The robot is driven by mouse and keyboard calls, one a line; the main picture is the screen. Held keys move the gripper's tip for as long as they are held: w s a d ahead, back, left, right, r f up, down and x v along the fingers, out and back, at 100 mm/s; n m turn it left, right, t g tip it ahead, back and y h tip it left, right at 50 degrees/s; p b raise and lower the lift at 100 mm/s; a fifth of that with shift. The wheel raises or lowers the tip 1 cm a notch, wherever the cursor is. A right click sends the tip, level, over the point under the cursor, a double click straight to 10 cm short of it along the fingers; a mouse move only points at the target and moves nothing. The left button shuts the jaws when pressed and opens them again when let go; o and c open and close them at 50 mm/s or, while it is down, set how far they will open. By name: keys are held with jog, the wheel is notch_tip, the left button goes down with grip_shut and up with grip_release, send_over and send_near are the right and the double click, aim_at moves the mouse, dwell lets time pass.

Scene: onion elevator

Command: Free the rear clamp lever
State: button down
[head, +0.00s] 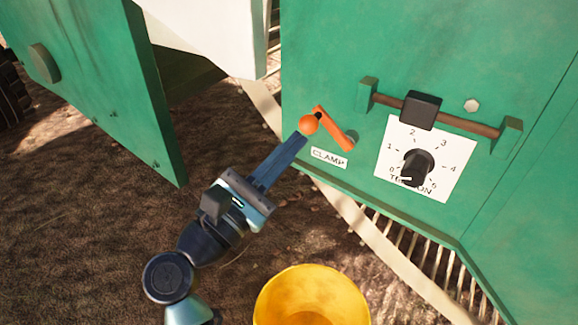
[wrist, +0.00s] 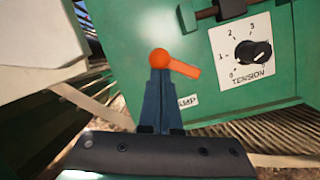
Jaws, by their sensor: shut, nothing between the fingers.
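The clamp lever (head: 333,131) is orange with a round ball knob (head: 309,124), mounted on the green panel just above the white CLAMP label (head: 329,158). The lever slants from upper left to lower right. In the wrist view the orange lever (wrist: 184,68) runs right and slightly down from its knob (wrist: 159,57). My gripper (head: 301,139) has its blue fingers shut and empty, with the tips at the knob's lower left. In the wrist view the fingertips (wrist: 160,70) lie right below the knob; I cannot tell whether they touch it.
Right of the lever is a white TENSION dial plate (head: 451,165) with a black knob (head: 417,168). Above it a black block (head: 421,109) sits on a brown rod. A yellow bucket (head: 312,296) stands below. A green panel (head: 95,75) stands at left; soil lies between.

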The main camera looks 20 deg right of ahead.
jog(key=m, duration=0.1)
jog(key=r+m+g+b, duration=0.1)
jog(key=m, duration=0.1)
jog(key=m+g+b, duration=0.1)
jog(key=m, duration=0.1)
jog(key=shift+s+d+r, duration=0.3)
jog(key=shift+s+r, duration=0.05)
jog(key=shift+r, duration=0.05)
jog(key=shift+r+m, duration=0.1)
jog(key=shift+m, duration=0.2)
jog(key=shift+s+d+r, duration=0.1)
jog(key=shift+s+r, duration=0.05)
jog(key=shift+r, duration=0.05)
jog(key=shift+r, duration=0.1)
jog(key=shift+b, duration=0.3)
